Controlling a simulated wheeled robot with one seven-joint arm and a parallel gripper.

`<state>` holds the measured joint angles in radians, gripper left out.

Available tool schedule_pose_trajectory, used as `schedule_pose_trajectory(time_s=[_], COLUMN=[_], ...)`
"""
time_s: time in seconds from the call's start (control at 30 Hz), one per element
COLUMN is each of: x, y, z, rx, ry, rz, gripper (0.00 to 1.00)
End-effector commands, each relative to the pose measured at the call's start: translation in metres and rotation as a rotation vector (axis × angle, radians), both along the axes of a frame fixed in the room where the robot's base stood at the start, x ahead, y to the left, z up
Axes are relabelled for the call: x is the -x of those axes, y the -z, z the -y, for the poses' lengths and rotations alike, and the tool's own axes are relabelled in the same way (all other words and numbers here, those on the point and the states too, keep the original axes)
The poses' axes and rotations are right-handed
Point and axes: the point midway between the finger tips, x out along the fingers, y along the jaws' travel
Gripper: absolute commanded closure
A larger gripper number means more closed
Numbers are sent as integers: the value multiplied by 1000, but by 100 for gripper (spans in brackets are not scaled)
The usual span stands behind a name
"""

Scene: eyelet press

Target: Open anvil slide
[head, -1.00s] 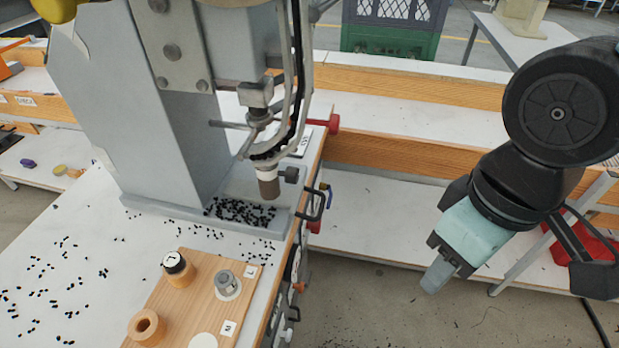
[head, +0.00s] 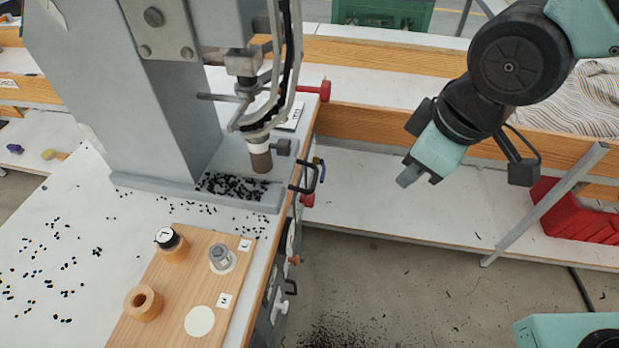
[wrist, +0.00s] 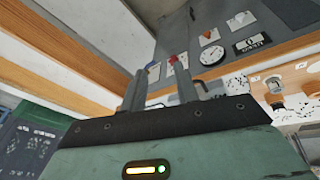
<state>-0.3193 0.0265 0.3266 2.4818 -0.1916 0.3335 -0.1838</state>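The grey eyelet press (head: 150,100) stands on the white bench, its base strewn with black eyelets. A black pull handle (head: 308,175) sticks out at the right end of the base, by the bench edge; I cannot tell for certain that it belongs to the anvil slide. My gripper (head: 407,179) is in the air to the right of this handle, clearly apart from it, pointing down and left. In the wrist view my gripper (wrist: 160,90) has its two fingers apart with nothing held between them. Dark handles on the press side show beyond the fingers.
A wooden board (head: 180,290) with dies lies at the bench front. The wrist view shows a grey panel with a gauge (wrist: 211,56). Red bins (head: 575,215) stand at right. The floor between is open.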

Motion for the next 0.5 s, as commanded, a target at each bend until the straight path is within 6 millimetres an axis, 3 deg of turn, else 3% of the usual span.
schedule_pose_trajectory(time_s=[0.03, 0.1, 0.23, 0.37, 0.5], x=[-34, -79, -140, -171, -170], y=[8, 12, 20, 33, 52], z=[-3, -11, -27, -38, -37], rx=[-9, -21, -52, -110, -232], ry=[-101, -283, -633, -985, -1346], rz=[85, 226, 467, 684, 900], gripper=[69, 69, 69, 69, 69])
